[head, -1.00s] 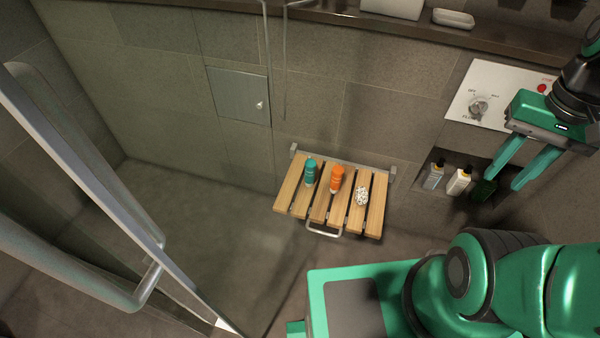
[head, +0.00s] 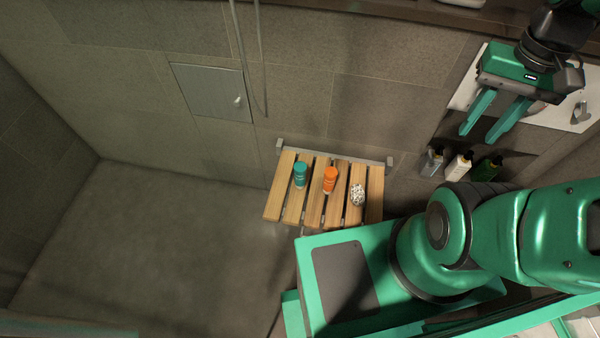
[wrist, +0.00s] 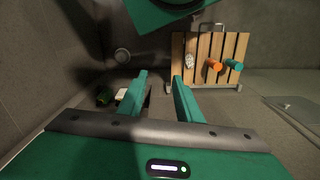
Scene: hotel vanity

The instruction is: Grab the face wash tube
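A teal tube-like bottle (head: 300,175), an orange one (head: 330,179) and a small white speckled item (head: 357,194) stand on a wooden slatted seat (head: 273,203) at the wall. I cannot tell from labels which is the face wash tube. In the wrist view the orange one (wrist: 214,64), the teal one (wrist: 234,65) and the white item (wrist: 189,61) show at upper right. My gripper (head: 478,137) is open and empty, high up to the right of the seat, near a wall niche. Its two fingers (wrist: 160,76) are apart in the wrist view.
Several pump bottles, one white (head: 459,166), stand in the wall niche below my gripper. A metal wall hatch (head: 212,92) is left of the seat. The floor (head: 130,240) at left is clear.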

